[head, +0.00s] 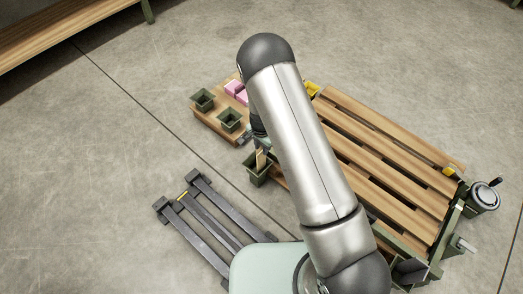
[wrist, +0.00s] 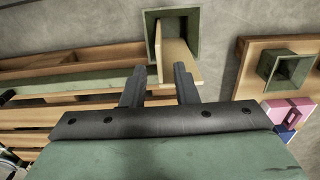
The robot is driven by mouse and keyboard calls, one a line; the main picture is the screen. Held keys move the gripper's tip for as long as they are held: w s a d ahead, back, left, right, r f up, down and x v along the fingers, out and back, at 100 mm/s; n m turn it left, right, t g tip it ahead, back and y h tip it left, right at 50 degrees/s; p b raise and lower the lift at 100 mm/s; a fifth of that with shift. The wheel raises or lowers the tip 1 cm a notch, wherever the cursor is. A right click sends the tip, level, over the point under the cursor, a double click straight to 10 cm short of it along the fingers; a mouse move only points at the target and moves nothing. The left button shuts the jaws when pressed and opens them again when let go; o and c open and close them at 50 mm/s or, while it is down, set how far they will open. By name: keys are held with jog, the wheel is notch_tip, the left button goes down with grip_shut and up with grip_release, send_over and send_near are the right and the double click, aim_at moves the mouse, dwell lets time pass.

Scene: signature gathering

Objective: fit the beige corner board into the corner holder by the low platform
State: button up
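The beige corner board (wrist: 177,62) is L-shaped in section and stands with one end inside the square green corner holder (wrist: 187,22) at the top of the wrist view. In the head view its top (head: 261,158) shows above the holder (head: 257,175), left of my arm. My gripper (wrist: 160,85) has its two dark fingers apart, close to the near end of the board. The right finger overlaps the board in the picture; I cannot tell whether it touches. How deep the board sits is hidden. The low slatted wooden platform (head: 385,150) is right of the holder.
A small wooden base (head: 212,122) carries green square cups (head: 203,99) and pink blocks (head: 237,90) behind the holder. A dark slatted rack (head: 207,222) lies at front left. A grey can (head: 483,196) stands right of the platform.

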jog(key=s+d+r+n+p, duration=0.1)
jog(key=s+d+r, duration=0.15)
jog(key=r, duration=0.55)
jog(key=s+d+r+n+y, duration=0.1)
jog(key=s+d+r, duration=0.15)
jog(key=r, duration=0.55)
jog(key=s+d+r+n+p, duration=0.1)
jog(key=s+r, duration=0.2)
jog(key=r, duration=0.5)
jog(key=s+d+r+n, duration=0.2)
jog(key=s+d+r, duration=0.2)
jog(key=s, duration=0.5)
jog(key=s+d+r+n+h, duration=0.1)
jog(key=s+d+r+n, duration=0.2)
jog(key=s+r, duration=0.4)
jog(key=s+d, duration=0.1)
jog(key=s, duration=0.2)
jog(key=shift+d+g, duration=0.15)
jog(key=shift+g, duration=0.15)
jog(key=shift+r, duration=0.1)
notch_tip(320, 180, up, 29)
jog(key=a+t+p, duration=0.1)
jog(key=p, duration=2.6)
jog(key=shift+a+r+n, duration=0.2)
jog(key=shift+a+n, duration=0.05)
jog(key=shift+n, duration=0.15)
